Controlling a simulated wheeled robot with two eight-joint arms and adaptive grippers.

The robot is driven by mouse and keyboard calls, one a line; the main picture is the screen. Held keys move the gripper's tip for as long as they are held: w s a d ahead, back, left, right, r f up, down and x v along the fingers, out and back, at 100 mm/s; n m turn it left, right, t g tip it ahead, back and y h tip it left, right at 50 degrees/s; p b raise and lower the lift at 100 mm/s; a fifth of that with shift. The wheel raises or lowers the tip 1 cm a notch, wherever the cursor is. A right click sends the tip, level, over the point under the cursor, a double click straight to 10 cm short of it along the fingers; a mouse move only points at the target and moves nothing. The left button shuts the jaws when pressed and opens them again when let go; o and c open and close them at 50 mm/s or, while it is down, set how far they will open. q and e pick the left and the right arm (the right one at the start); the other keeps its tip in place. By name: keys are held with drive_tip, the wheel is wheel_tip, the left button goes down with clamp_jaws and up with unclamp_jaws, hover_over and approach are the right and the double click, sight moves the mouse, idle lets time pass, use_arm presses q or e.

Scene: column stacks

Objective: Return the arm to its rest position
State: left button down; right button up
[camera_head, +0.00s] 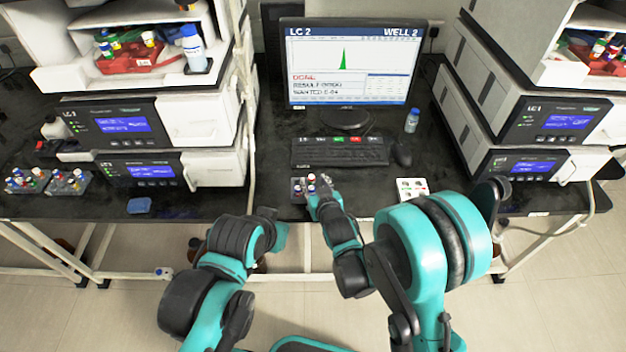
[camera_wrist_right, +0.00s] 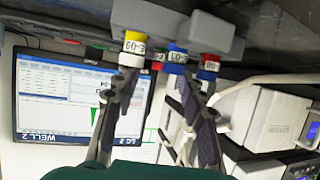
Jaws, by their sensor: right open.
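My right gripper (camera_head: 319,192) is at the front of the middle bench, beside a small vial rack (camera_head: 297,189). In the right wrist view its two fingers (camera_wrist_right: 163,82) are spread apart. The rack (camera_wrist_right: 209,32) is at the top there, with a yellow-banded vial (camera_wrist_right: 134,46), a blue-banded vial (camera_wrist_right: 177,56) and a red-banded vial (camera_wrist_right: 209,65). The yellow-banded and red-banded vials overlap the fingertips in the picture; I cannot tell whether they touch. My left arm is folded in front of the bench; its gripper fingers do not show.
The monitor (camera_head: 347,65), keyboard (camera_head: 340,151) and mouse (camera_head: 402,153) stand behind the rack. A white card (camera_head: 412,188) lies to the right. Instrument stacks (camera_head: 206,124) (camera_head: 490,95) flank the middle. Vial racks (camera_head: 68,184) stand at far left.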

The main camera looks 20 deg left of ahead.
drive_tip(key=v, duration=1)
drive_tip(key=d+r+m+g+h, duration=0.1)
drive_tip(key=d+r+m+h, duration=0.3)
drive_tip(key=d, duration=1.2)
drive_tip(key=s+d+r+m+g+h, duration=0.1)
drive_tip(key=s+d+r+g+h, duration=0.1)
drive_tip(key=s+d, duration=1.1)
drive_tip(key=shift+s+d+r+m+g, duration=0.15)
drive_tip(key=shift+s+r+m+g, duration=0.2)
drive_tip(key=shift+s+g, duration=0.5)
drive_tip(key=shift+w, duration=0.1)
